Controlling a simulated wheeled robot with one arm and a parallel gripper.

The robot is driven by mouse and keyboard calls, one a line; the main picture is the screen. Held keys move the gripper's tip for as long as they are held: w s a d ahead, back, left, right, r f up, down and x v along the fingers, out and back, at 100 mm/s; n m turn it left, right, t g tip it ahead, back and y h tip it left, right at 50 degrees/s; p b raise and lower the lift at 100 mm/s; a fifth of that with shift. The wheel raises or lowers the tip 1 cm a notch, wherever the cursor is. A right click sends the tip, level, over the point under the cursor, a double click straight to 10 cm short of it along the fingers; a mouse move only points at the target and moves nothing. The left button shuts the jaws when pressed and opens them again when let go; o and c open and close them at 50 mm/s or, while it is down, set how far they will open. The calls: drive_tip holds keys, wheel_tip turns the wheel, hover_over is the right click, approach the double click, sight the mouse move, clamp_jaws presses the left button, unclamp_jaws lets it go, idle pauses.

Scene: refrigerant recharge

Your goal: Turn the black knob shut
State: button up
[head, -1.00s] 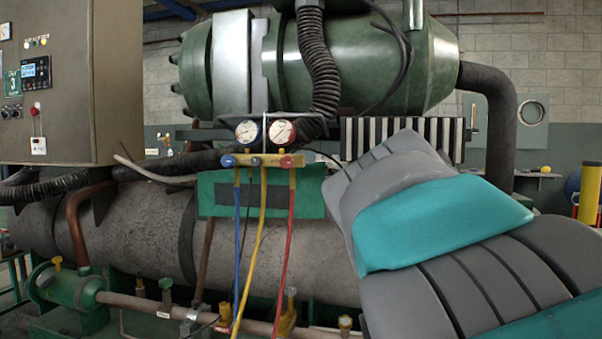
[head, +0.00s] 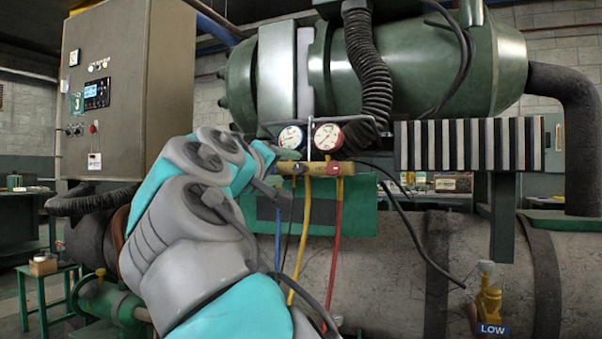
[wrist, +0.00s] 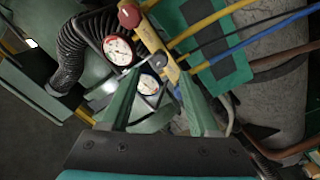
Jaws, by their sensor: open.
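The manifold (head: 318,169) is a yellow-brass bar below two gauges, with a red knob (head: 334,168) at its right end. In the wrist view, the bar (wrist: 151,40) runs at a slant, with the red knob (wrist: 130,14) at the top. The small dark knob (wrist: 159,60) on the bar appears between and slightly beyond my fingertips; contact cannot be told. My gripper (head: 284,170) is open at the left part of the manifold. Its green fingers (wrist: 159,76) are spread in the wrist view. The blue knob is hidden in the head view.
A red-rimmed gauge (head: 328,137) and a second gauge (head: 291,138) sit just above the bar. Yellow, red and blue hoses (head: 304,230) hang below. A ribbed black hose (head: 369,80) and a green compressor (head: 420,70) are above. A grey control cabinet (head: 130,60) stands left.

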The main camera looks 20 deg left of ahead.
sight(298, 169)
drive_tip(key=shift+w+d+p, duration=0.2)
drive_tip(key=shift+w+p, duration=0.25)
drive_tip(key=shift+w, duration=1.45)
drive_tip(key=shift+w+d+p, duration=0.15)
drive_tip(key=shift+w+p, duration=0.3)
drive_tip(key=shift+w, duration=1.45)
drive_tip(key=shift+f, duration=0.1)
clamp_jaws()
